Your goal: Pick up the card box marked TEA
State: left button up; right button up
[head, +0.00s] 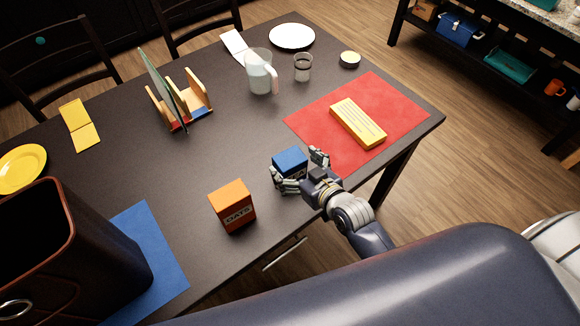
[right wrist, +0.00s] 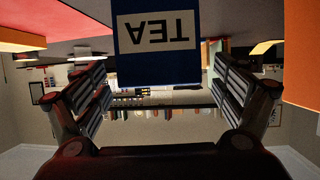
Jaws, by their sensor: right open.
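The blue card box (head: 290,159) stands on the dark table near its front edge. In the right wrist view the box (right wrist: 157,62) shows a cream label reading TEA, upside down in the picture. My right gripper (head: 296,172) is at the box, its fingers open on either side of it. In the right wrist view the open fingers (right wrist: 158,95) have the box between and beyond them; I see no finger closed on it. The lower part of the box is hidden by the gripper in the head view. My left gripper is not in view.
An orange box marked OATS (head: 232,206) stands left of the gripper. A red mat (head: 400,100) with a yellow box (head: 358,123) lies to the right. A jug (head: 260,72), glass (head: 303,67) and wooden rack (head: 196,98) stand behind.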

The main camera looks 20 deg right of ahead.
jog(key=shift+x, duration=1.15)
jog(key=shift+w+f, duration=0.2)
jog(key=shift+w, duration=0.05)
jog(key=c, duration=1.1)
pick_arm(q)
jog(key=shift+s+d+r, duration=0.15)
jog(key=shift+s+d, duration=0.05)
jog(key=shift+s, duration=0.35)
pick_arm(e)
jog(key=shift+r, duration=0.15)
